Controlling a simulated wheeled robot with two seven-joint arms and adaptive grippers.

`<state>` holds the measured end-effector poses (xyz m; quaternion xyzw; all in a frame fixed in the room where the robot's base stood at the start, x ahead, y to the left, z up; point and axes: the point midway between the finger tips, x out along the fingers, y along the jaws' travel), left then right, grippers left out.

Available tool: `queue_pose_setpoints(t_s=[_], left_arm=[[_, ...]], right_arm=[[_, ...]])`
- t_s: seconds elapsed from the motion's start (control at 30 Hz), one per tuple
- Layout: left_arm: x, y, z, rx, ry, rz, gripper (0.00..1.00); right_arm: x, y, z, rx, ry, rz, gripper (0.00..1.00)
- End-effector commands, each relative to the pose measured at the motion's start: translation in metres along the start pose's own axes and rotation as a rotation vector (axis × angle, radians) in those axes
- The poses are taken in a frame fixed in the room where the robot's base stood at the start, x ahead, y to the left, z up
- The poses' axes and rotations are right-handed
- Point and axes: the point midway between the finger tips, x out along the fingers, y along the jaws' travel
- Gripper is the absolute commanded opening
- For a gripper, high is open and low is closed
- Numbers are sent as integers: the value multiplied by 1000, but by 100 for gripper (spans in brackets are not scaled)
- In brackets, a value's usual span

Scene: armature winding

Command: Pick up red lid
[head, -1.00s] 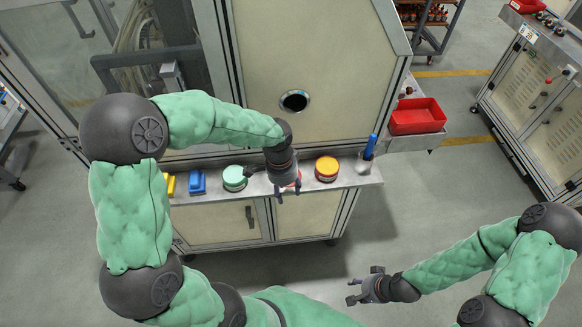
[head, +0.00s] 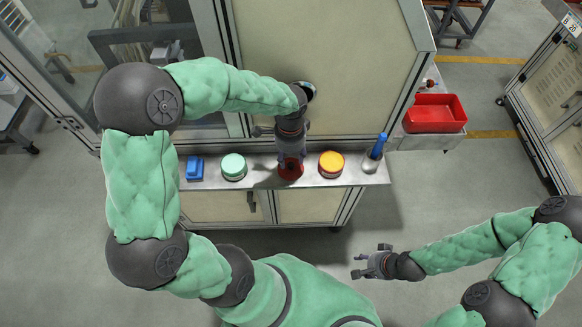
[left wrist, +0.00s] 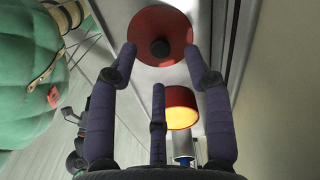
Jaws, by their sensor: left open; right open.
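The red lid (head: 292,174) is on the narrow metal shelf (head: 262,183), between the green-lidded and orange-lidded containers. In the head view my left gripper (head: 291,160) covers part of it from above. The left wrist view shows it as a red disc (left wrist: 150,24) with a dark round knob in its middle. The three fingers of my left gripper (left wrist: 160,64) are open and spread, tips near the lid's edge; I cannot tell whether they touch. My right gripper (head: 368,262) is open and empty over the floor, away from the shelf.
A green-lidded container (head: 233,167) and a blue block (head: 195,168) are left of the red lid. An orange-lidded container (head: 331,164) stands close on its right, then a holder with a blue-handled tool (head: 380,145). The cabinet panel (head: 345,60) rises behind.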

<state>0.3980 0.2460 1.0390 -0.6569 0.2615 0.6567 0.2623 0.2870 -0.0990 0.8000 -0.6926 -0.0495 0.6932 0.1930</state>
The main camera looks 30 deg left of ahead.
Motion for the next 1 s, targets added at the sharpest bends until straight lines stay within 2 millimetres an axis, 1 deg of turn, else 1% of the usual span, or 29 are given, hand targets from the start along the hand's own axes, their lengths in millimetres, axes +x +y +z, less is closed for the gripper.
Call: queue_pose_setpoints(t_s=[0.3, 0.4, 0.57, 0.6, 0.67, 0.7, 0.77, 0.8, 1.0], left_arm=[[43, 1, 1, -1, -2, 3, 50], [48, 1, 0, -1, 0, 2, 50], [48, 0, 0, -1, 0, 1, 50], [48, 0, 0, -1, 0, 1, 47], [48, 0, 0, -1, 0, 1, 30], [48, 0, 0, -1, 0, 1, 19], [48, 1, 0, -1, 0, 1, 2], [48, 1, 0, 0, 0, 1, 0], [48, 1, 0, 0, 0, 1, 0]], right_arm=[[8, 3, 0, 0, 0, 0, 45], [9, 3, 0, 0, 0, 0, 45], [8, 3, 0, 0, 0, 0, 45], [8, 3, 0, 0, 0, 0, 45], [8, 3, 0, 0, 0, 0, 45], [8, 3, 0, 0, 0, 0, 45], [8, 3, 0, 0, 0, 0, 45], [8, 3, 0, 0, 0, 0, 45], [8, 3, 0, 0, 0, 0, 45]])
